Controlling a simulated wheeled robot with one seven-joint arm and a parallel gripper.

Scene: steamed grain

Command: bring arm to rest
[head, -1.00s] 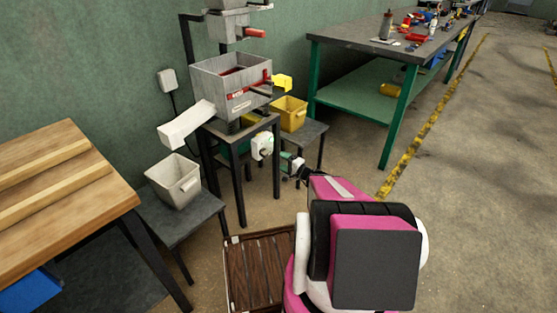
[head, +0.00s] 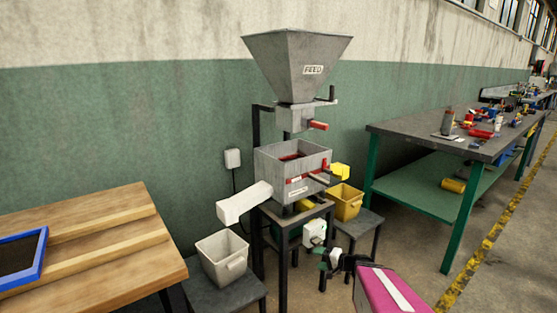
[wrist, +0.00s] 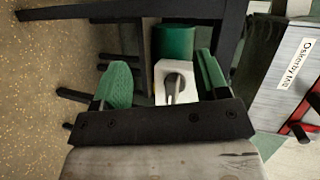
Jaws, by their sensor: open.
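My gripper (head: 328,259) is low in front of the machine stand in the head view, with its arm reaching in from the bottom right. In the wrist view my gripper (wrist: 166,78) has its two green fingers spread apart with nothing held. A white switch box (wrist: 163,92) with a grey lever shows beyond and between the fingers; I cannot tell how far off it is. A green cylinder (wrist: 175,42) is behind it. In the head view the white box (head: 314,233) is on the stand, just above my gripper.
The machine has a FEED hopper (head: 298,60) above a grey box (head: 292,172). A white bin (head: 222,258) and a yellow bin (head: 345,201) stand on low stools beside it. A wooden table (head: 90,240) is at left, a green-legged workbench (head: 440,145) at right. Floor is open at far right.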

